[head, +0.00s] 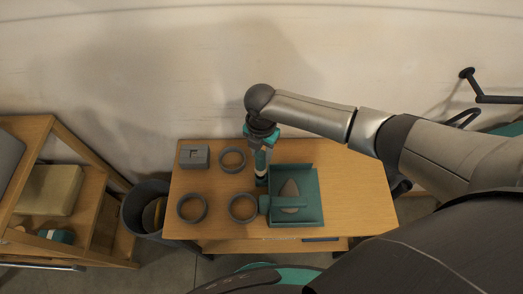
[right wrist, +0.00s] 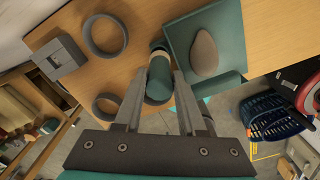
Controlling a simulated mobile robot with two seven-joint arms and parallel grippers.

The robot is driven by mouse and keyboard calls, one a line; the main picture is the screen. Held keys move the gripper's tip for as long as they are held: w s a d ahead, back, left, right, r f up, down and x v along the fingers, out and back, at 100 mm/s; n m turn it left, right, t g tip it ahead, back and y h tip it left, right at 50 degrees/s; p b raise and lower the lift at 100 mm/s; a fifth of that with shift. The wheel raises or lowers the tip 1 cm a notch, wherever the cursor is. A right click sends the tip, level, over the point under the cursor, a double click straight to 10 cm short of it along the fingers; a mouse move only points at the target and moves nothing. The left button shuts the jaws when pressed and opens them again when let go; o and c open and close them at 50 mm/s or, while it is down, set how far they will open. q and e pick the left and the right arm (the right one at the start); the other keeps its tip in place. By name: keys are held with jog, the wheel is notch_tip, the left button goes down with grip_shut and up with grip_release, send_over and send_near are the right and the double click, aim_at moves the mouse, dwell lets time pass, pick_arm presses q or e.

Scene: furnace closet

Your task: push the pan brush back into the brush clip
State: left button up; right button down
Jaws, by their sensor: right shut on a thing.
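My right gripper (head: 261,183) reaches down over the table beside the left edge of the teal dustpan (head: 311,217). In the right wrist view its fingers (right wrist: 160,100) are closed around a teal, rounded handle, which I take to be the pan brush (right wrist: 159,72). In the head view a teal bar (head: 268,203) lies at the dustpan's lower left, reaching toward a grey ring. A brown oval (head: 290,189) shows on the dustpan. I cannot pick out the brush clip for certain. My left gripper is not in view.
A grey block with a square recess (head: 194,164) and several grey rings (head: 181,215) sit on the left of the wooden table (head: 360,200). The table's right side is bare. A dark bin (head: 135,212) and a wooden shelf (head: 98,240) stand to the left.

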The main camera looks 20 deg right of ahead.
jog(key=shift+f+b, duration=1.25)
jog(key=shift+f, duration=0.55)
jog(key=shift+c, duration=2.1)
grip_release()
jog(key=shift+r, duration=0.1)
notch_tip(320, 180, up, 8)
jog(key=p, duration=0.8)
